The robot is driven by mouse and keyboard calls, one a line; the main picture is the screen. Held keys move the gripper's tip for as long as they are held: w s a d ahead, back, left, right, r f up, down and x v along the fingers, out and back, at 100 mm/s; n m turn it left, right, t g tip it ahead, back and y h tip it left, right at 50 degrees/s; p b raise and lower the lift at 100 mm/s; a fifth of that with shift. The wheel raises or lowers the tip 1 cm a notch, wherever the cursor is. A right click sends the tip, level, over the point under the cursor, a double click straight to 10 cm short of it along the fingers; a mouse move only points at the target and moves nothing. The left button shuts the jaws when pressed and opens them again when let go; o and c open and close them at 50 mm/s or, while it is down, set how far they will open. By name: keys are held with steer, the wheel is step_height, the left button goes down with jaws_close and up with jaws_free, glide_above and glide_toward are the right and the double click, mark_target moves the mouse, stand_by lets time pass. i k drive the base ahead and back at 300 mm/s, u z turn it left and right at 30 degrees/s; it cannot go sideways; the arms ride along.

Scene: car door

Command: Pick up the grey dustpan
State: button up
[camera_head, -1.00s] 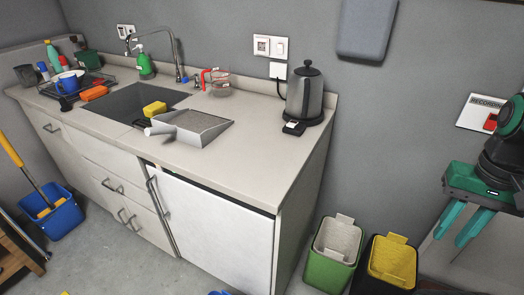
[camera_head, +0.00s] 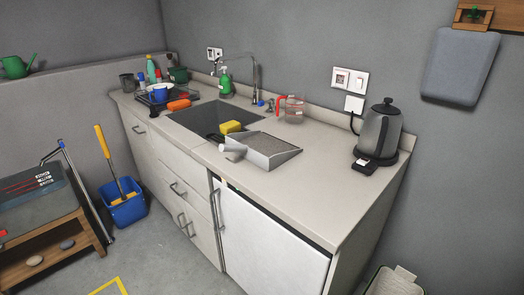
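The grey dustpan (camera_head: 270,148) lies on the beige countertop (camera_head: 270,190), just right of the sink (camera_head: 212,116). Its short, light handle (camera_head: 234,150) points left toward the front edge of the counter, and its wide flat pan spreads to the right. A yellow sponge (camera_head: 231,127) is right behind the handle, at the sink's edge. My gripper is outside the current view, so its distance from the dustpan and its state do not show.
A kettle (camera_head: 380,134) stands at the counter's right end. A measuring jug (camera_head: 293,109) is behind the dustpan. Cabinet handles (camera_head: 216,210) stick out in front. A blue bucket (camera_head: 124,205) and a wooden bench (camera_head: 60,240) stand left. Floor before the cabinets looks clear.

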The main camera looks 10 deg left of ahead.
mark_target(265, 151)
steer(key=k, duration=0.5)
steer(key=z, duration=1)
steer(key=i, duration=0.9)
steer(key=u, duration=3.05)
steer(key=i, duration=0.45)
steer(key=u, duration=0.1)
